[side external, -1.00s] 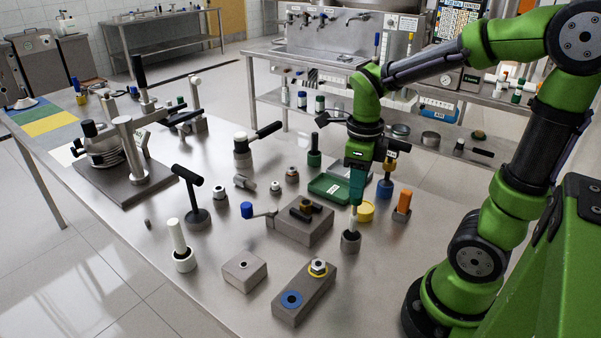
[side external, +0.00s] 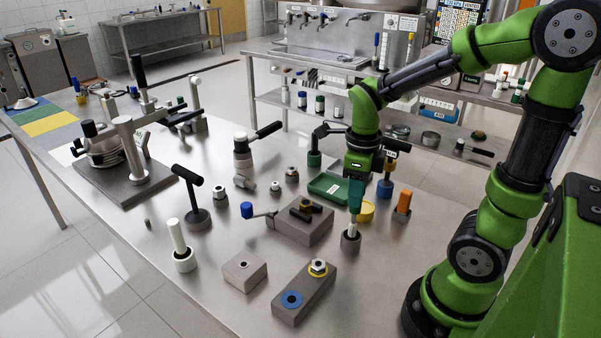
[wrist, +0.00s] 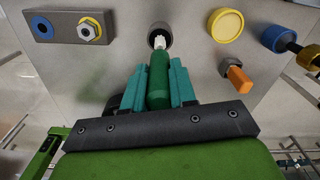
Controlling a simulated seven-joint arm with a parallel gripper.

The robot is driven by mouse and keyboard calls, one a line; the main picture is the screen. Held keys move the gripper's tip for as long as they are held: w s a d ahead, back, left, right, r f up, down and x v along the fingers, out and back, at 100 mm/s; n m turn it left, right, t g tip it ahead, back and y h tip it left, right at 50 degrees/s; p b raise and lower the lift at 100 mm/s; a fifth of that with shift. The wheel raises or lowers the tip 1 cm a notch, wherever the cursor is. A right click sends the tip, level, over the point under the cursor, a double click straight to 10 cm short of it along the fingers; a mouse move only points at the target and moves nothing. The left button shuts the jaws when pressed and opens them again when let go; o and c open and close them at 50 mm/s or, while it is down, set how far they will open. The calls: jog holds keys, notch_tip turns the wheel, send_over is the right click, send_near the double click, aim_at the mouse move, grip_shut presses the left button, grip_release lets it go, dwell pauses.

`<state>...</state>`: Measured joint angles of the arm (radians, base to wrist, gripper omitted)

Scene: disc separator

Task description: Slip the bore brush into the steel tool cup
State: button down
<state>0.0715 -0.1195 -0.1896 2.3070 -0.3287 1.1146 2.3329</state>
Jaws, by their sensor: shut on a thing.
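The bore brush has a green handle (wrist: 159,82) and a pale tip, which also shows in the side view (side external: 352,228). My gripper (wrist: 159,88) is shut on the handle, one teal finger on each side. In the side view my gripper (side external: 356,198) points down over the steel tool cup (side external: 350,242), a small grey cylinder on the table. The cup's dark mouth shows in the wrist view (wrist: 160,30). The brush's tip is at the cup's mouth; how far inside it reaches I cannot tell. The brush looks close to upright.
Close by stand a fixture block with a blue-knobbed lever (side external: 300,225), a yellow round piece (side external: 365,210), an orange peg (side external: 403,202) and a green tray (side external: 335,188). A block with a blue ring and a nut (side external: 303,293) lies in front.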

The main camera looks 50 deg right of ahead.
jog(key=shift+f, duration=1.35)
jog(key=c, duration=0.8)
grip_release()
notch_tip(320, 180, up, 21)
jog(key=a+f+n+t, duration=0.2)
jog(key=a+n, duration=0.1)
jog(key=n, duration=0.6)
jog(key=s+a+f+n+t+y, duration=0.1)
jog(key=a+f+n+t, duration=0.1)
jog(key=n, duration=0.8)
jog(key=a+f+n+t+y, duration=0.1)
jog(key=a+f+n+t, duration=0.2)
jog(key=n, duration=0.7)
jog(key=shift+s+a+f, duration=0.1)
jog(key=shift+a+f, duration=0.1)
jog(key=shift+a, duration=0.4)
jog(key=shift+s+a+f, duration=0.1)
jog(key=shift+a+f, duration=0.1)
jog(key=shift+a, duration=0.35)
